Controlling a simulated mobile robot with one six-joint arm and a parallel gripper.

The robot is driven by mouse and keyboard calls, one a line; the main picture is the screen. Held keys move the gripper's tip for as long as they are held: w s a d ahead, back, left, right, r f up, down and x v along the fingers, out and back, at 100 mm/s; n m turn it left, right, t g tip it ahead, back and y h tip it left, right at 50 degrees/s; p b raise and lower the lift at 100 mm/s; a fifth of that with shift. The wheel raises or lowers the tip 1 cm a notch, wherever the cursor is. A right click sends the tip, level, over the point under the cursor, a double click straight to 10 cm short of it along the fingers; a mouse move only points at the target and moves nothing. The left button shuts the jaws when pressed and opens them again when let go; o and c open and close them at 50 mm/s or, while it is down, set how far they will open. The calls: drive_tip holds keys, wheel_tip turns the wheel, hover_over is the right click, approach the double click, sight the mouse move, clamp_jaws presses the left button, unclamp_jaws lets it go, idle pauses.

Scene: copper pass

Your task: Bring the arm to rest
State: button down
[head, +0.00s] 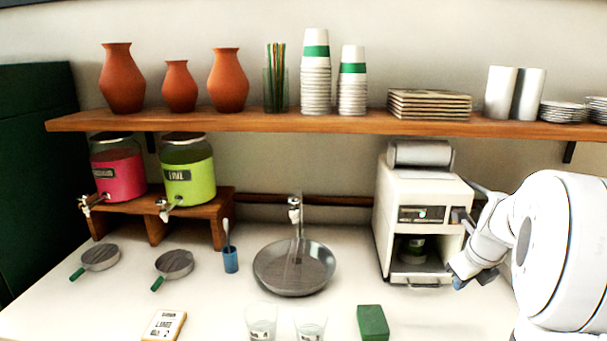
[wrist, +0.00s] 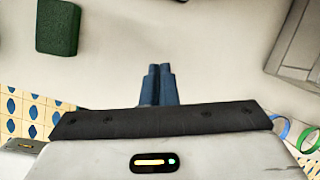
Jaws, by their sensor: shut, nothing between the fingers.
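My gripper (wrist: 159,72) shows in the wrist view with its two blue fingers side by side and touching, nothing between them. In the head view my gripper (head: 458,284) is at the right, at the front right of the white machine (head: 423,220), above the counter. I cannot tell whether it touches the machine. My white arm reaches in from the right edge of the head view, bent. A green block (head: 372,322) lies on the counter to the left of my gripper; it also shows in the wrist view (wrist: 58,27).
The white counter (head: 215,300) holds a round metal basin (head: 294,268), two glasses (head: 261,322) at the front edge and a label card (head: 164,325). Two drink dispensers (head: 187,172) stand on a wooden stand. A shelf (head: 350,123) with vases and cups runs above.

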drive_tip(key=s+a+r+n, duration=0.1)
drive_tip(key=s+a+n, duration=0.3)
drive_tip(key=a+n, duration=0.4)
drive_tip(key=s+a+r+n, duration=0.2)
drive_tip(key=s+a+n, duration=0.3)
drive_tip(key=a+n, duration=0.25)
drive_tip(key=s+a+f+n+g, duration=0.1)
drive_tip(key=s+a+f+n, duration=0.1)
drive_tip(key=s+a+n, duration=0.5)
drive_tip(key=s+n, duration=0.4)
drive_tip(key=n, duration=0.6)
drive_tip(key=shift+s, duration=0.15)
